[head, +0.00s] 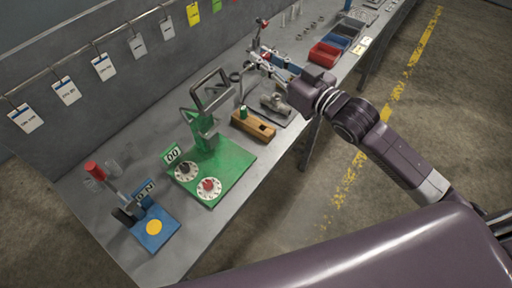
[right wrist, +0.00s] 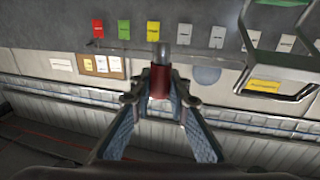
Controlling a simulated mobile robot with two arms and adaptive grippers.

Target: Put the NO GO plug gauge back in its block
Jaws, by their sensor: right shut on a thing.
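The NO GO plug gauge, with a red handle (right wrist: 160,82) and a bare metal end, is between the fingers of my right gripper (right wrist: 160,98) in the right wrist view. The gripper is shut on its red handle. In the head view my right gripper (head: 262,60) is above the bench, behind the wooden block; the gauge shows there only as a small red patch. The wooden block (head: 257,127) lies on the bench with a green-handled gauge (head: 243,112) standing at its left end. A dark spot shows toward its right end. My left gripper is out of view.
A green fixture (head: 235,161) with two dials stands left of the block. A blue base (head: 156,229) with a red-handled lever is at the near left. A grey plate with a metal part (head: 275,104) lies behind the block. Red (head: 324,54) and blue bins stand farther back.

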